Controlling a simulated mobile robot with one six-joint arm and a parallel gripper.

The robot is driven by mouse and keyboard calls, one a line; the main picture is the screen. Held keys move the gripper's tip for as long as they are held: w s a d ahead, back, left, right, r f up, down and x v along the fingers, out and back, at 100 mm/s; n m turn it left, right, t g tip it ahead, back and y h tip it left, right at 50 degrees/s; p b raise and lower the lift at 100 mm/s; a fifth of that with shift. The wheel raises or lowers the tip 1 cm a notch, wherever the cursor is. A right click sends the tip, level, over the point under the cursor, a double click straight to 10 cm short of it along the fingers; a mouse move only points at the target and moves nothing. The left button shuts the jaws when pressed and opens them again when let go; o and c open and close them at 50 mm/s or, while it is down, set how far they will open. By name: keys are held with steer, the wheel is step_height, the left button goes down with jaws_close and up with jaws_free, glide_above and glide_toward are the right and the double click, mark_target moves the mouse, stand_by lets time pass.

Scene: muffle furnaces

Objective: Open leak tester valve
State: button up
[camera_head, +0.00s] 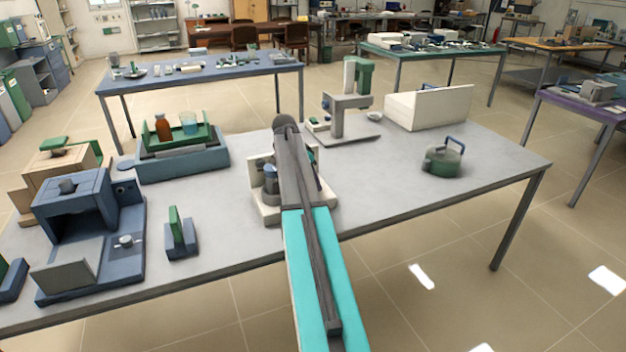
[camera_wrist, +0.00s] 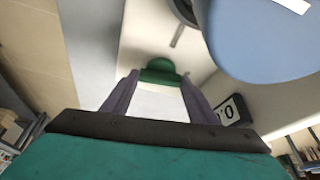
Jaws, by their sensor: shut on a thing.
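The leak tester (camera_head: 268,212) is a pale bench unit near the middle of the front table, partly hidden behind my arm. In the wrist view its pale body (camera_wrist: 150,35) fills the upper middle, with a small dark-framed display (camera_wrist: 232,111) at right. A green valve handle (camera_wrist: 160,72) sits between the tips of my gripper (camera_wrist: 160,79). The two purple-grey fingers are shut on it. In the head view the fingers and handle are hidden by my arm.
A large pale blue rounded part (camera_wrist: 265,40) is close at the right of the gripper. A blue tray unit with bottles (camera_head: 182,160) stands left of the tester, and a grey-green stand (camera_head: 345,115) behind right.

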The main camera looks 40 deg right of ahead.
steer(key=shift+s+d+m+g, duration=0.15)
steer(key=shift+m+g, duration=0.15)
steer(key=shift+m, duration=0.3)
steer(key=shift+s+d+m+g, duration=0.1)
steer(key=shift+m+g, duration=0.2)
steer(key=shift+m, duration=0.3)
steer(key=shift+f, duration=0.1)
steer(key=o, duration=1)
steer(key=shift+o, duration=0.2)
steer(key=shift+a, duration=0.1)
steer(key=shift+w, duration=0.1)
steer(key=shift+r, duration=0.2)
steer(key=shift+w+a+r, duration=0.25)
steer(key=shift+r, duration=0.15)
steer(key=b+v, duration=0.1)
steer(key=v, duration=1.1)
steer(key=shift+r+b, duration=0.3)
steer(key=shift+r, duration=0.05)
steer(key=shift+s+r, duration=0.1)
